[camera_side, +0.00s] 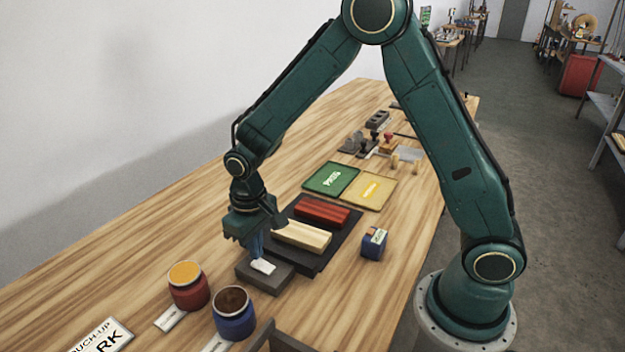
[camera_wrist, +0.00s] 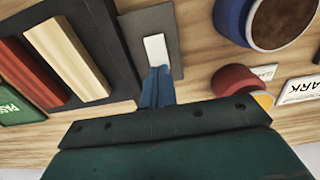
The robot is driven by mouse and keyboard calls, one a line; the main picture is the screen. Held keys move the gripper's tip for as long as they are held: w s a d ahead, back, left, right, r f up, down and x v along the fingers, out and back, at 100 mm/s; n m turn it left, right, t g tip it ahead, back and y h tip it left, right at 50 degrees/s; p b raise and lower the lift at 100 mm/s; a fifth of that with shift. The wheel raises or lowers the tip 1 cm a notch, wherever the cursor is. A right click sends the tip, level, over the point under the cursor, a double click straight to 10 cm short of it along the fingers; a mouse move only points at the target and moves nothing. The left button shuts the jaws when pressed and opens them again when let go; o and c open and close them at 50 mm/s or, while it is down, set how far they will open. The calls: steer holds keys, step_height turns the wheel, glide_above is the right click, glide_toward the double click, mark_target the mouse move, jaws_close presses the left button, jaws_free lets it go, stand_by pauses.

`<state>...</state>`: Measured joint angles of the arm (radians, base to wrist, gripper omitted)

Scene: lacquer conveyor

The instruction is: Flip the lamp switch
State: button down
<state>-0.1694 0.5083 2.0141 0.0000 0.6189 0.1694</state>
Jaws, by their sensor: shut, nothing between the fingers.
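The lamp switch appears to be the white rocker (camera_side: 263,266) on a dark grey box (camera_side: 278,282) at the near end of the black tray. In the wrist view the white rocker (camera_wrist: 155,48) lies on its grey plate (camera_wrist: 132,24). My gripper (camera_side: 258,256) is shut and empty, its blue fingers pointing down at the rocker's edge. In the wrist view the fingertips (camera_wrist: 158,70) reach the rocker's end; whether they touch it I cannot tell. Which way the rocker is tilted is unclear.
A black tray (camera_side: 325,248) holds a red block (camera_side: 322,211) and a pale wood block (camera_side: 301,235). A small blue box (camera_side: 373,243) stands right of it. A red pot (camera_side: 189,288) and a blue pot (camera_side: 234,314) stand near left. Green and yellow mats lie behind.

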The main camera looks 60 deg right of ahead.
steer(key=shift+f, duration=0.9)
stand_by(0.8)
steer(key=shift+r, duration=3.5)
steer(key=s+d+r+t, duration=0.2)
steer(key=s+r, duration=0.3)
steer(key=r, duration=0.2)
steer(key=s+d+r+t, duration=0.1)
steer(key=s+d+r, duration=0.2)
steer(key=s+r, duration=0.3)
steer(key=s+d+r+t, duration=0.2)
steer(key=s+r, duration=0.1)
steer(key=s, duration=0.8)
steer(key=shift+s+r+t, duration=0.2)
steer(key=shift+s+t, duration=0.1)
